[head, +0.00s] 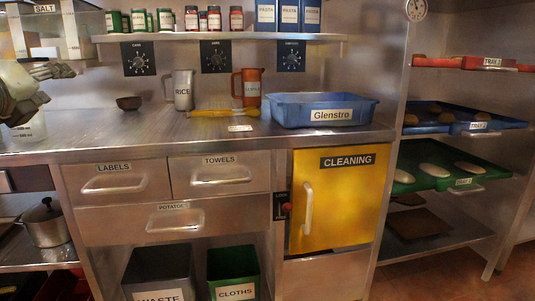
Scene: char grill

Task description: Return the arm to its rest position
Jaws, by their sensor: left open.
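My left gripper (58,71) shows at the left edge, raised in front of the back wall and above the left part of the steel counter (90,131). It is open, and I see nothing between its fingers. My left arm comes in from the left edge, and most of it is out of the picture. A labelled pale container is partly hidden just below the gripper. My right gripper is not in view.
A brown bowl (129,103), a RICE jug (183,90), an orange jug (247,88) and a blue Glenstro tray (320,110) stand on the counter. A shelf (220,37) with jars runs above. The yellow CLEANING door (334,200) is shut. The counter's front middle is clear.

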